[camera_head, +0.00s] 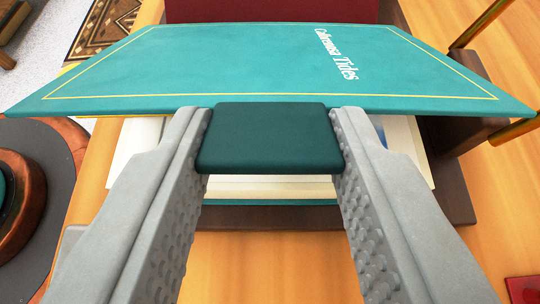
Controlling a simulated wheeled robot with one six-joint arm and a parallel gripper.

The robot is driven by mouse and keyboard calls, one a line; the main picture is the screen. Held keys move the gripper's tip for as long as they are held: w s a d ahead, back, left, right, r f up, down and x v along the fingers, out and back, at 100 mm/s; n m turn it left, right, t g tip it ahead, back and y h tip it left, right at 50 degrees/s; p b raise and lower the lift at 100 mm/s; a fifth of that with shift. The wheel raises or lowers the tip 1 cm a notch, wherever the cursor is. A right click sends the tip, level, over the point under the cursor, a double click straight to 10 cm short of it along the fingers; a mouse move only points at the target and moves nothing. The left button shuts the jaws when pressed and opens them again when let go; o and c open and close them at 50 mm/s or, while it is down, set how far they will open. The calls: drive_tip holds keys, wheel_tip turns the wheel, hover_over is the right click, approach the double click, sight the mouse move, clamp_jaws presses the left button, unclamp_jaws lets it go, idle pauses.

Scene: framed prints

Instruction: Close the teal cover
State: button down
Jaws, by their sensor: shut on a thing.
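The teal cover (250,62) has a gold border line and the white title "Calloused Tides" or similar, hard to read. It is raised above the pale page block (270,188) and spans most of the view's width. A dark teal tab (268,138) sticks out from the cover's near edge. My gripper (272,135) is shut on this tab, one grey finger on each side. A teal strip of the lower cover shows under the pages. The fingers and the cover hide much of the pages.
The book lies on a dark brown base (450,205) on an orange wooden table (300,270). A round brown object (22,200) stands on a grey mat (75,225) at left. A dark red object (270,10) is behind the cover. Brass rods (490,25) are at right.

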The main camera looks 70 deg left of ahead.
sight(271, 196)
drive_tip(key=f, duration=0.2)
drive_tip(key=d+f, duration=0.1)
drive_tip(key=f, duration=0.1)
drive_tip(key=shift+s+d+f, duration=0.1)
drive_tip(key=shift+s+f, duration=0.1)
drive_tip(key=shift+f, duration=0.05)
drive_tip(key=shift+d+f, duration=0.15)
drive_tip(key=shift+f, duration=0.85)
drive_tip(key=c, duration=0.9)
unclamp_jaws()
drive_tip(key=v, duration=1.7)
drive_tip(key=shift+d+r, duration=0.15)
drive_tip(key=shift+d, duration=0.05)
drive_tip(key=shift+a, duration=0.1)
